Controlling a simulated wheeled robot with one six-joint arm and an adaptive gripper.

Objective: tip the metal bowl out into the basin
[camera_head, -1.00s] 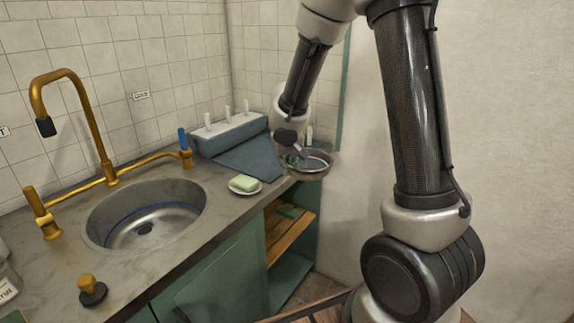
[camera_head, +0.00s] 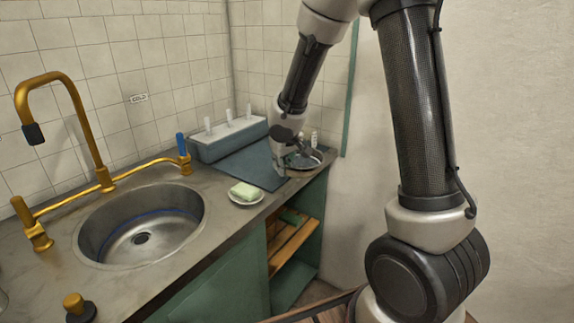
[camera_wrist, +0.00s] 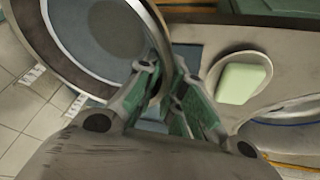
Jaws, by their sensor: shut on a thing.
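The metal bowl (camera_head: 309,160) is at the far right end of the counter in the head view, its opening facing roughly up. My gripper (camera_head: 284,167) is shut on the left side of its rim. In the wrist view, the fingers of my gripper (camera_wrist: 172,92) pinch the rim of the bowl (camera_wrist: 100,35), which fills the upper left. The round metal basin (camera_head: 120,245) is set in the counter at the left, well apart from the bowl. Its edge shows at the right of the wrist view.
A dish with green soap (camera_head: 245,192) lies between basin and bowl. A blue mat (camera_head: 245,165) and a blue-grey rack with white pegs (camera_head: 228,138) are behind it. A brass tap (camera_head: 75,100) arches at the left. A brass-topped stopper (camera_head: 78,307) stands at the near edge.

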